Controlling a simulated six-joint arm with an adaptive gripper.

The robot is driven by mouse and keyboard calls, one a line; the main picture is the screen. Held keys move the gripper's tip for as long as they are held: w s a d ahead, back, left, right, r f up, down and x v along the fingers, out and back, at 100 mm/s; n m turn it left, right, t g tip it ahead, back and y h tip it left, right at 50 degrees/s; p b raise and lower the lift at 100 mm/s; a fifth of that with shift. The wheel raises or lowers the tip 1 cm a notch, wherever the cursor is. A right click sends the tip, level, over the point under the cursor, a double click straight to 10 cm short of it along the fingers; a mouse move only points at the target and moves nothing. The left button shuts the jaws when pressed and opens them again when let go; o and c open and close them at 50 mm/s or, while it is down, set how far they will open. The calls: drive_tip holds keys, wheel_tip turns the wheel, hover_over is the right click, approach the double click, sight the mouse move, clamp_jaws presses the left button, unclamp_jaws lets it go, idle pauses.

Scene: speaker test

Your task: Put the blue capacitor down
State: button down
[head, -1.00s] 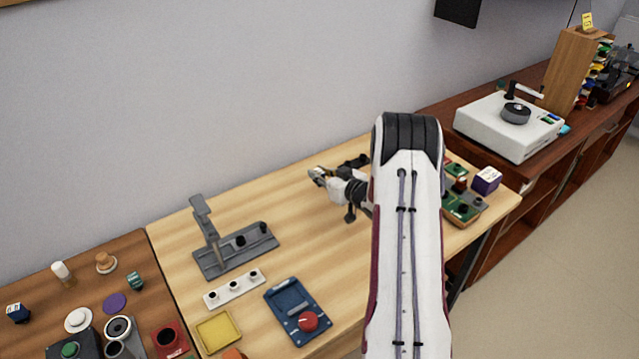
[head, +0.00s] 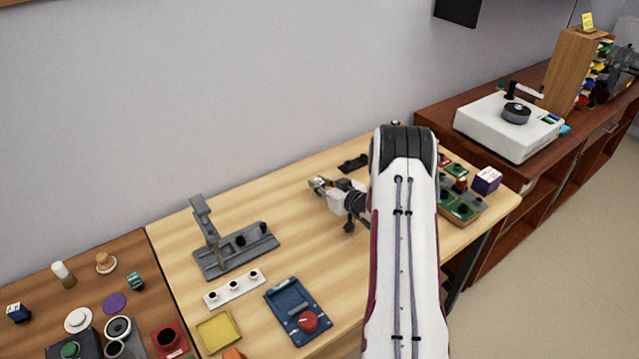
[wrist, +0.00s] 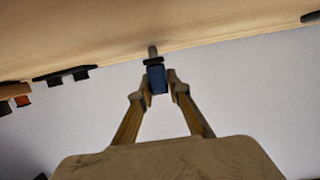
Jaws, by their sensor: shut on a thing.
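The blue capacitor (wrist: 157,78) shows in the wrist view between the two fingers of my gripper (wrist: 159,88). It is a small blue body with a dark band and a grey pin or stem at its far end. My gripper is shut on it. In the head view my gripper (head: 318,184) is over the back middle of the light wooden table (head: 285,215). The capacitor cannot be made out clearly there. Whether it touches the table is not clear.
A grey stand (head: 235,248), a white strip with black sockets (head: 234,289) and a blue tray with a red knob (head: 297,310) are to the left. A black holder (head: 353,163) lies behind my gripper. Green boards (head: 460,205) lie right.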

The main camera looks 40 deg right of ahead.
drive_tip(key=shift+f, duration=0.1)
drive_tip(key=c, duration=1.9)
unclamp_jaws()
drive_tip(key=shift+s+r, duration=0.35)
drive_tip(key=shift+s, duration=0.25)
drive_tip(key=shift+v, duration=5.4)
drive_tip(key=shift+a, duration=0.1)
